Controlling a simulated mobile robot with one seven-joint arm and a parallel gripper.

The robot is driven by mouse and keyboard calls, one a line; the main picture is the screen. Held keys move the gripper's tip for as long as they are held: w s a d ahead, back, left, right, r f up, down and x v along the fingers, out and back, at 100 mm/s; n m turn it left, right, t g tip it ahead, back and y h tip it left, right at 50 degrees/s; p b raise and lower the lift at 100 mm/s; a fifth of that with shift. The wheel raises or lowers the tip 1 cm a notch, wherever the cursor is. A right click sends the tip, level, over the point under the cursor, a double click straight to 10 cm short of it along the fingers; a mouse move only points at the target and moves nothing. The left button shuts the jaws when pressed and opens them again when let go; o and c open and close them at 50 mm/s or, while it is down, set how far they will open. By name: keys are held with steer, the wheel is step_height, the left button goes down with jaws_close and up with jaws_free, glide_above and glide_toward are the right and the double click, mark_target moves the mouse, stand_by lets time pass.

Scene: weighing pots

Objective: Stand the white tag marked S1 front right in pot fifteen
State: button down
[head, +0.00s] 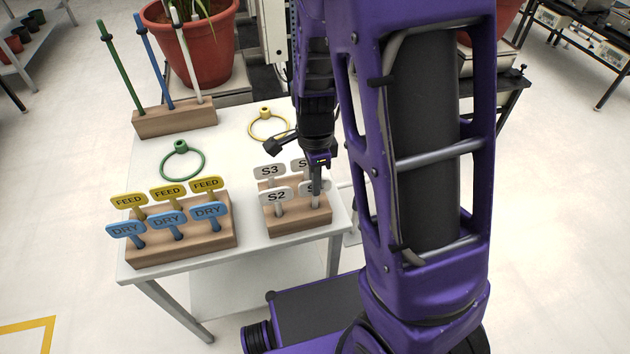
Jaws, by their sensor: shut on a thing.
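A small wooden block (296,218) on the white table holds several white tags on pegs. The back left tag reads S3 (269,171) and the front left tag reads S2 (277,195). The front right white tag (324,187) shows only an S; its number is hidden behind my gripper. My gripper (316,188) points down and is shut on this front right tag, which still stands at the block. The back right tag (299,164) is partly hidden by my gripper. A terracotta pot (195,50) with a plant stands behind the table; no pot number is readable.
A larger block (190,246) with yellow FEED and blue DRY tags stands at left. Green (182,165) and yellow (268,126) rings lie on the table (235,150). A block (172,121) holds upright coloured rods. Another pot (512,14) is partly hidden behind my arm.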

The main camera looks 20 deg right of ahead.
steer(key=shift+r, duration=0.1)
step_height(320, 180, up, 8)
steer(key=p, duration=0.8)
steer(key=shift+r, duration=0.15)
stand_by(0.4)
